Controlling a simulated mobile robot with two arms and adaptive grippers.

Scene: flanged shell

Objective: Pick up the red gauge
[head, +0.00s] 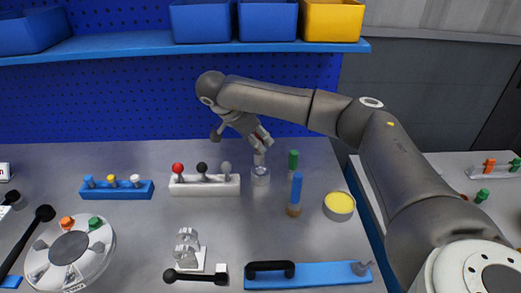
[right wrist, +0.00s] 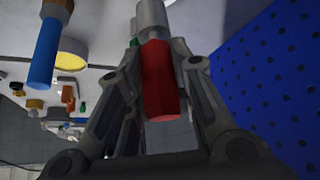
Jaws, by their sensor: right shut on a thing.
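My right gripper (head: 258,136) is at the back of the bench, pointing down and tilted. It is shut on the red gauge (right wrist: 160,85), whose red handle lies between the two fingers in the right wrist view (right wrist: 158,55). A grey end of the gauge (right wrist: 151,16) extends past the fingertips. In the head view only a little red and the grey lower part (head: 259,157) show, just over a clear-grey round holder (head: 260,176). I cannot tell whether the gauge's tip is still inside it. My left gripper is not in view.
Green (head: 293,161) and blue (head: 295,190) upright gauges and a yellow-topped round tin (head: 339,204) stand to the right. A white block with knobs (head: 205,188) is to the left. A blue pegboard (head: 140,100) and shelf (head: 120,46) are behind and above.

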